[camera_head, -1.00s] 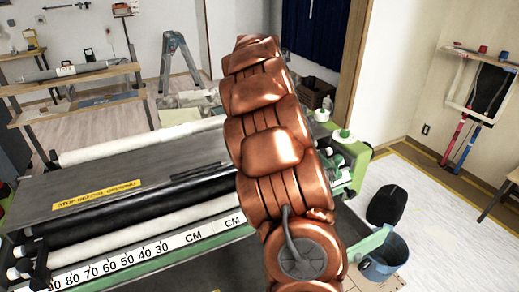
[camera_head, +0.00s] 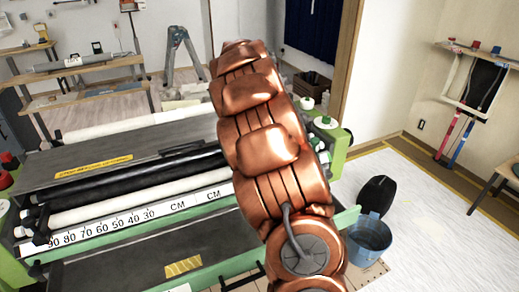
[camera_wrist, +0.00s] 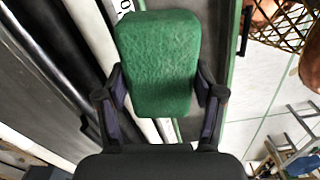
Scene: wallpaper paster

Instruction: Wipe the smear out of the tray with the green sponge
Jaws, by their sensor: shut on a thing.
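My gripper (camera_wrist: 162,84) is shut on the green sponge (camera_wrist: 160,50) in the wrist view, one finger on each side of it. The sponge is a rounded block, held above the machine. A dark grey tray-like surface (camera_head: 110,268) lies at the front of the paster in the head view, inside a green rim. A yellow patch (camera_head: 183,267) with dark marks shows on it; I cannot tell if this is the smear or a label. My copper-coloured arm hides part of the machine, and the gripper is out of sight in the head view.
The paster's rollers (camera_head: 140,185) and white centimetre scale (camera_head: 130,222) lie behind the front surface. A blue bucket (camera_head: 368,240) and a black object (camera_head: 376,195) stand on the floor at right. A stepladder (camera_head: 178,60) stands at the back. White floor at right is mostly clear.

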